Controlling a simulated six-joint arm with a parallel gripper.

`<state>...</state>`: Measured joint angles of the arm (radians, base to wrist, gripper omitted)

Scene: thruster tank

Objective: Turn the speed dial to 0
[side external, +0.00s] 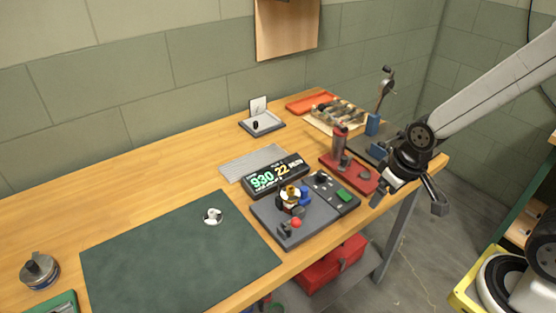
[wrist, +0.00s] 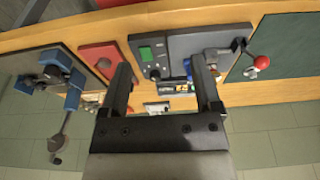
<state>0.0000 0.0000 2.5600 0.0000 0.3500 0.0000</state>
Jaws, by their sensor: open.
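A dark control panel (side external: 330,192) with a green patch and small dark knobs lies at the front right of the bench. It shows upside down in the wrist view (wrist: 180,46). One dark round knob (wrist: 155,74) there may be the speed dial; its pointer and marks are too small to read. My gripper (side external: 408,199) is open and empty, off to the right of the panel near the bench's front edge. In the wrist view, my gripper (wrist: 161,72) has its two fingers wide apart, touching nothing.
A black display (side external: 276,175) reads 930 and 22. A dark base (side external: 265,222) with a red ball and brass parts adjoins the panel. A red-based press (side external: 350,172) stands between panel and gripper. A green mat (side external: 170,260) covers the left bench.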

